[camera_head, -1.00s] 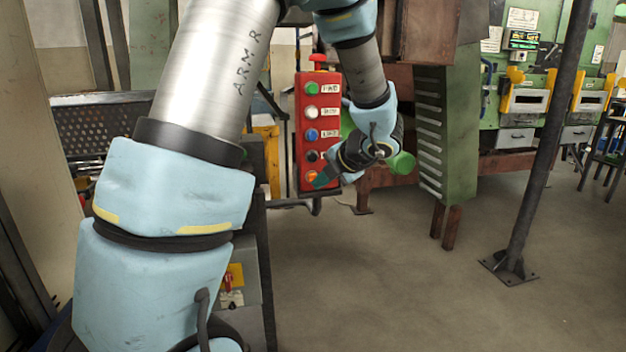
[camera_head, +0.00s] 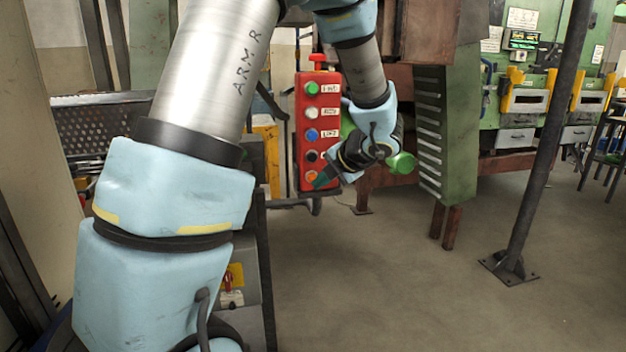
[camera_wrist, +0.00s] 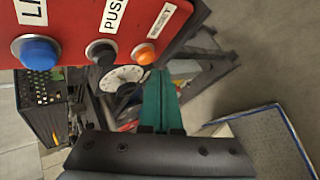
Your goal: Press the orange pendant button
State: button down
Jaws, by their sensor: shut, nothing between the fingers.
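The red pendant (camera_head: 308,130) hangs upright in the head view, with a column of coloured buttons. Its orange button (camera_head: 311,176) is the lowest one, and my gripper (camera_head: 322,181) is right beside it. In the wrist view the orange button (camera_wrist: 145,54) sits at the right end of the row on the red panel (camera_wrist: 100,15). The green fingers of my gripper (camera_wrist: 162,85) are closed together with nothing between them. Their tips lie just below and right of the orange button in that view. I cannot tell whether they touch it.
The black button (camera_wrist: 101,52) and blue button (camera_wrist: 39,52) are close by on the same panel. A green louvred cabinet (camera_head: 446,140) stands right of the pendant. A dark post (camera_head: 541,150) rises farther right. The floor between is clear.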

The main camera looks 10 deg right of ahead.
jog(key=shift+w, duration=0.2)
jog(key=shift+w+p, duration=0.25)
jog(key=shift+p, duration=0.2)
jog(key=shift+w+a+p, duration=0.1)
jog(key=shift+w+p, duration=0.2)
jog(key=shift+w, duration=0.2)
dwell(0.8)
jog(key=shift+s, duration=0.95)
jog(key=shift+s+d+p, duration=0.2)
jog(key=shift+s+p, duration=0.15)
jog(key=shift+s, duration=0.9)
jog(key=shift+s+d+p, duration=0.2)
jog(key=shift+s+p, duration=0.1)
jog(key=shift+s, duration=0.95)
